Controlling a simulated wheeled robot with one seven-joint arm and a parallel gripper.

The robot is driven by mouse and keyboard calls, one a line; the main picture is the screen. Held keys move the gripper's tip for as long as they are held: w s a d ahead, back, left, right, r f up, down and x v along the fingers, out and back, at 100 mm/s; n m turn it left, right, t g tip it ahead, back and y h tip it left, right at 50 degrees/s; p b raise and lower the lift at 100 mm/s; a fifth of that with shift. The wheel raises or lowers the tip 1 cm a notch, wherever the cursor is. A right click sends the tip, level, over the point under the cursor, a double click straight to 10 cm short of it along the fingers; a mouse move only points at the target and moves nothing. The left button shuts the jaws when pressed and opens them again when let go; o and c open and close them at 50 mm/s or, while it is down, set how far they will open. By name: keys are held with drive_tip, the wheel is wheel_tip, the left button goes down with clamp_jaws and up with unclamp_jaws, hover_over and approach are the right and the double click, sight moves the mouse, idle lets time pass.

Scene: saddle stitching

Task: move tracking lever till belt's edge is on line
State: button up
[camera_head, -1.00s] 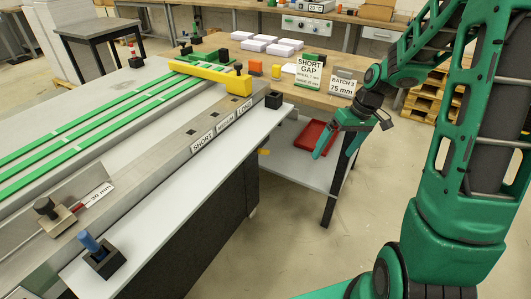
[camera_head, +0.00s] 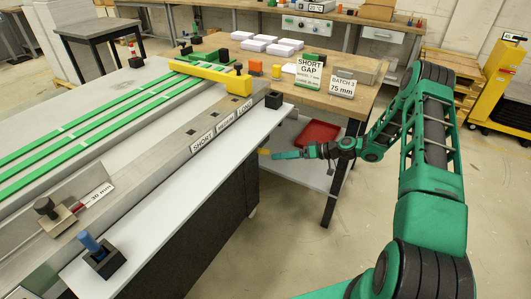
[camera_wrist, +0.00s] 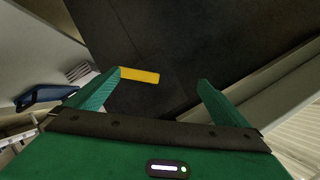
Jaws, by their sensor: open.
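A small yellow lever-like piece (camera_head: 264,151) sticks out from the dark side of the machine, below the white ledge; I take it for the tracking lever. My gripper (camera_head: 274,155) is just to its right, fingers pointing left. In the wrist view my gripper (camera_wrist: 160,78) is open, with a wide gap between its green fingers. The yellow piece (camera_wrist: 141,76) shows inside that gap, its left end by the left fingertip; contact cannot be told. Green belts (camera_head: 75,134) run along the machine top. The belt's edge and its line are too small to make out.
The white ledge (camera_head: 190,215) of the machine overhangs the dark panel (camera_head: 215,235). A red tray (camera_head: 318,133) lies on the workbench's lower shelf, behind my arm. A bench leg (camera_head: 337,190) stands close to my wrist. The floor to the front is clear.

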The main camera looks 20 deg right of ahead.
sight(266, 151)
drive_tip(key=w+d+f+m+t+y, duration=0.1)
drive_tip(key=w+d+f+m+t, duration=0.15)
drive_tip(key=f+t, duration=0.3)
drive_tip(key=x, duration=0.8)
drive_tip(key=r+x, duration=0.1)
drive_tip(key=x, duration=0.2)
drive_tip(key=shift+w+a+r, duration=0.1)
drive_tip(key=shift+w+a, duration=0.15)
drive_tip(key=shift+w, duration=0.1)
